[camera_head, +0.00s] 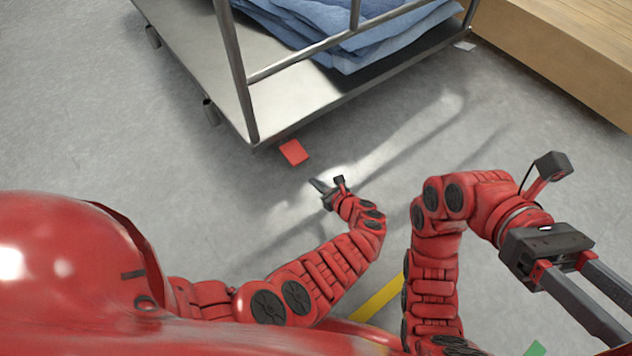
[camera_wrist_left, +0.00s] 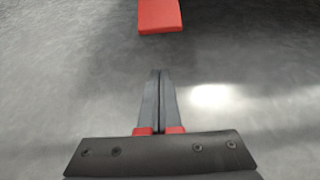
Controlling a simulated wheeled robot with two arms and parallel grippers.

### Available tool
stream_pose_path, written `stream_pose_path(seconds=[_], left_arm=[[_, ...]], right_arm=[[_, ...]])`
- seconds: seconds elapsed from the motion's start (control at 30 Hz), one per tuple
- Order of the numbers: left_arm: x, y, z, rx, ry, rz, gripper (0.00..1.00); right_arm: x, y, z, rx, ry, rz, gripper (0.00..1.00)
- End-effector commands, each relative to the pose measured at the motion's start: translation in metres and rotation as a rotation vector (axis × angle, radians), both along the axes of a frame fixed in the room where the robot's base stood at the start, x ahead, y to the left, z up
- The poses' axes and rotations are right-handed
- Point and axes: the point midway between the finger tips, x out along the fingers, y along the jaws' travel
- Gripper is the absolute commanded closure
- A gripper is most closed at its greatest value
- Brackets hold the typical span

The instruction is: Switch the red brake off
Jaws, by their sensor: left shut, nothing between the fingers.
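The red brake (camera_head: 294,152) is a small flat pedal sticking out low from the near corner of the metal cart (camera_head: 195,60). It also shows at the top of the left wrist view (camera_wrist_left: 160,15), cut by the frame edge. My left gripper (camera_head: 317,186) is just below and right of the brake in the head view, apart from it. In the left wrist view its fingers (camera_wrist_left: 159,75) are shut with nothing between them and point toward the brake, with a gap of floor between. My right gripper (camera_head: 612,312) is at the right, away from the cart, its fingers apart and empty.
Folded blue denim (camera_head: 400,40) lies on the cart, behind its metal rail frame. A wooden platform (camera_head: 560,50) stands at the upper right. A grey tab (camera_head: 465,45) shows at the cart's far corner. Yellow tape (camera_head: 378,300) marks the floor. The floor around the brake is clear.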

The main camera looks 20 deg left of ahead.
Motion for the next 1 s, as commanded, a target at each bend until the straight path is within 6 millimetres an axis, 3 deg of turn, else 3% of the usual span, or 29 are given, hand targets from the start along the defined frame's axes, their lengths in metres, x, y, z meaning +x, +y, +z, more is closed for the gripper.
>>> stream_pose_path(seconds=[0.23,0.53,0.83,0.9,1.0], left_arm=[[0.011,0.014,-0.011,-0.002,0.000,0.000,1.00],[0.020,0.027,-0.018,0.000,0.000,0.001,1.00],[0.048,0.062,-0.042,-0.001,-0.001,0.003,1.00],[0.047,0.058,-0.019,0.000,-0.004,-0.004,1.00],[0.045,0.057,-0.009,0.000,-0.004,-0.004,1.00]], right_arm=[[-0.035,-0.036,-0.025,0.141,-0.274,0.146,0.50],[-0.051,-0.069,-0.060,0.262,-0.520,0.293,0.50],[-0.060,-0.060,-0.094,0.237,-0.291,0.066,0.50],[-0.059,-0.060,-0.073,0.237,-0.335,0.109,0.50],[-0.057,-0.062,-0.068,0.240,-0.392,0.164,0.50]])
